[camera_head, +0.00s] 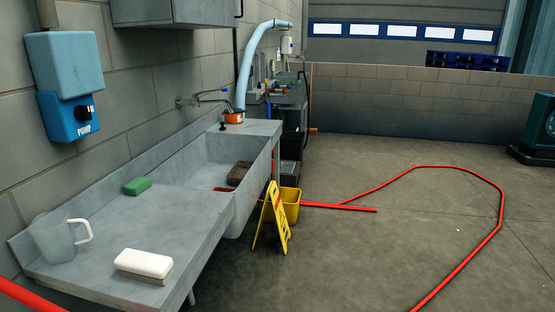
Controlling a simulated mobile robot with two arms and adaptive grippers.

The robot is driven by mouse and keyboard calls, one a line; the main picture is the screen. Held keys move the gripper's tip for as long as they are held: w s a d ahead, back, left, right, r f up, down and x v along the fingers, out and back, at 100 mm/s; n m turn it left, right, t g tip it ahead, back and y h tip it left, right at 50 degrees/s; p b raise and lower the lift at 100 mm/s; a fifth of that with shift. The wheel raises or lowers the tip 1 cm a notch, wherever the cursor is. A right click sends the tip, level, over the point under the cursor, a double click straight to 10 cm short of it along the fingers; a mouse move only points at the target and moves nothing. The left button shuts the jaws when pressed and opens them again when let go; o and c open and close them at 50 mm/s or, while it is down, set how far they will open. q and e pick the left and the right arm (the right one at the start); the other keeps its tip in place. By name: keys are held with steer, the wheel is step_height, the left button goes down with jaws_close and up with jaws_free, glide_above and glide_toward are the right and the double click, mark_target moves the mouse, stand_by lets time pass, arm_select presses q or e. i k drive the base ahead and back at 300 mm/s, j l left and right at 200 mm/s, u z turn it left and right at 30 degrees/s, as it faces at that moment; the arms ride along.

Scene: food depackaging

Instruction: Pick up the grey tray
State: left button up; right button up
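I cannot make out a grey tray in the head view. The nearest large grey thing is a metal counter (126,226) along the left wall, with a sink basin (246,192) at its far end. Neither my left gripper nor my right gripper is in view.
On the counter are a clear jug (53,238), a white block (144,263) and a green sponge (137,186). A dark brown thing (238,173) lies in the basin. A yellow floor sign (273,218) and yellow bucket (290,204) stand beside it. A red hose (471,258) crosses otherwise open floor.

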mark_target(240, 169)
steer(key=i+u, duration=0.2)
steer(key=i, duration=0.3)
steer(key=i+l+u, duration=0.2)
steer(key=i, duration=0.25)
steer(key=i+l+u, duration=0.15)
steer(key=i, duration=0.35)
steer(key=i+l+u, duration=0.2)
steer(key=i, duration=0.25)
steer(key=l, duration=0.1)
